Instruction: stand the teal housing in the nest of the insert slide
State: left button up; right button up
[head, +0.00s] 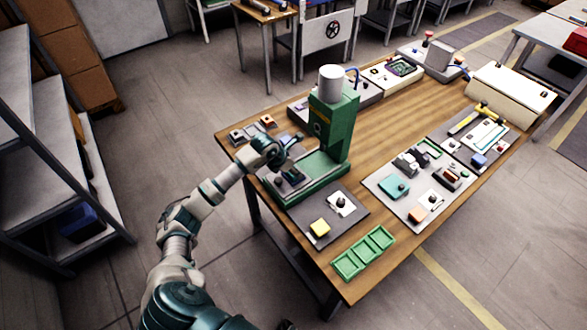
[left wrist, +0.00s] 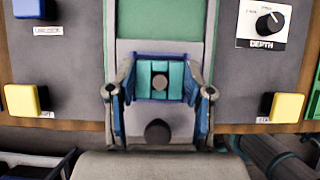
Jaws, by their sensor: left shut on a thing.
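The teal housing (left wrist: 160,80), a block with a round grey centre, is between the fingers of my left gripper (left wrist: 160,75) in the left wrist view. The fingers are shut on its two sides. Blue edges (left wrist: 160,57) frame it; whether it is seated in the nest or just above it, I cannot tell. The grey insert slide (left wrist: 145,128) with a dark round knob lies below it. In the head view my left gripper (head: 288,148) is over the slide (head: 283,186), in front of the green press (head: 333,125). My right gripper is not seen.
A yellow button (head: 320,228) and a depth dial (head: 341,202) flank the slide. A green tray (head: 363,252) lies at the table's near edge. A panel with several small parts (head: 415,205) is to the right.

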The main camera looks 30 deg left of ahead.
pick_arm(q)
jog(key=o, duration=1.3)
jog(key=v, duration=1.2)
jog(key=shift+w, duration=0.1)
